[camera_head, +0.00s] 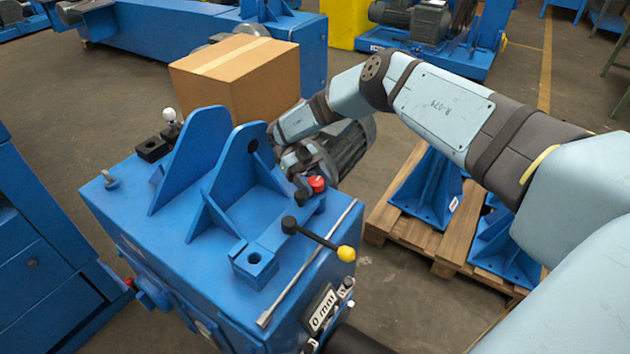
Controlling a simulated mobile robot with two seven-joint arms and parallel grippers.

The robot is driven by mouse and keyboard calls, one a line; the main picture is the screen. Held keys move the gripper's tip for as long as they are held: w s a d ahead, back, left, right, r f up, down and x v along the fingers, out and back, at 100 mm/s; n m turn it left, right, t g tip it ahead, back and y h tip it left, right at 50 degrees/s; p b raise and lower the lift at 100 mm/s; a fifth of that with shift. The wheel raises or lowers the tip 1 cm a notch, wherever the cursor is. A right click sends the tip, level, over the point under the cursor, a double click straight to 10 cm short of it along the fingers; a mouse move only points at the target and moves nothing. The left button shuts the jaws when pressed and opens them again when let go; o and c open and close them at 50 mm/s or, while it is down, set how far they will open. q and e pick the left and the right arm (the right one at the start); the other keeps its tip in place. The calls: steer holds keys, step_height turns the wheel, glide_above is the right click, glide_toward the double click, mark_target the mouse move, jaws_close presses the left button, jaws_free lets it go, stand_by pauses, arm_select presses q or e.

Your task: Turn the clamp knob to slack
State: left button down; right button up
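A blue machine block (180,270) stands in the middle, with upright blue bracket plates on top. A small red knob (317,183) sits near its right edge; no label shows whether it is the clamp knob. My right gripper (306,190) reaches down from the right, right beside the red knob. The fingers are small and partly hidden, so I cannot tell whether they are open or grip anything. A black lever (314,234) with a yellow ball end lies nearer on the block's top. A readout (321,308) on the near face shows "0 mm". My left gripper is not in view.
A cardboard box (235,80) stands behind the block. A grey motor (348,148) is behind my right wrist. Blue stands (432,185) rest on a wooden pallet (408,236) at the right. A blue cabinet (40,250) is at the left. Floor shows between them.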

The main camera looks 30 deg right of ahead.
mark_target(315, 180)
steer(key=shift+w+r, duration=0.1)
steer(key=shift+r, duration=0.2)
step_height(315, 180, up, 7)
steer(key=p, duration=0.4)
arm_select(q)
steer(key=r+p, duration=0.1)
steer(key=p, duration=0.3)
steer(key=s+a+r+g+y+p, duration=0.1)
steer(key=p, duration=0.3)
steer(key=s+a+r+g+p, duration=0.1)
steer(key=p, duration=0.3)
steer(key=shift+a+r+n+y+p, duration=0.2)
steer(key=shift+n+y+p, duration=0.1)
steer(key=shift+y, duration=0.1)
arm_select(e)
step_height(315, 180, up, 13)
steer(key=shift+f, duration=0.2)
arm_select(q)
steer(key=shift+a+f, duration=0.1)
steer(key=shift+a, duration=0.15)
